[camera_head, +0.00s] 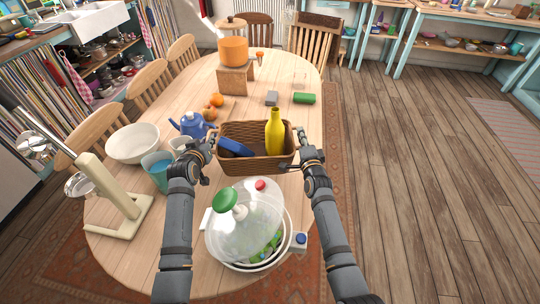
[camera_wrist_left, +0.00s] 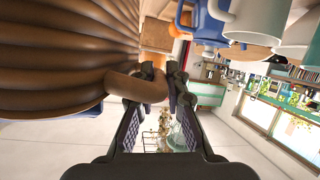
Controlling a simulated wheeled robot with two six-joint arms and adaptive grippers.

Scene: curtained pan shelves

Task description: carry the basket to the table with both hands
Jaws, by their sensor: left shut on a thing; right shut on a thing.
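The brown woven basket (camera_head: 255,168) is over the wooden table (camera_head: 292,78), with a yellow bottle (camera_head: 274,132) and a blue item (camera_head: 236,148) inside. I cannot tell whether its bottom touches the tabletop. My left gripper (camera_head: 212,138) is at the basket's left end, and my right gripper (camera_head: 299,137) is at its right end; both are shut on it. In the left wrist view the left fingers (camera_wrist_left: 158,84) close around a looped handle on the basket's ribbed side (camera_wrist_left: 60,50). The right fingers' grip is small and partly hidden.
A clear-lidded pot (camera_head: 245,220) stands in front, between my arms. Behind are a green can (camera_head: 304,98) and a grey block (camera_head: 272,98). Chairs line the left side.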

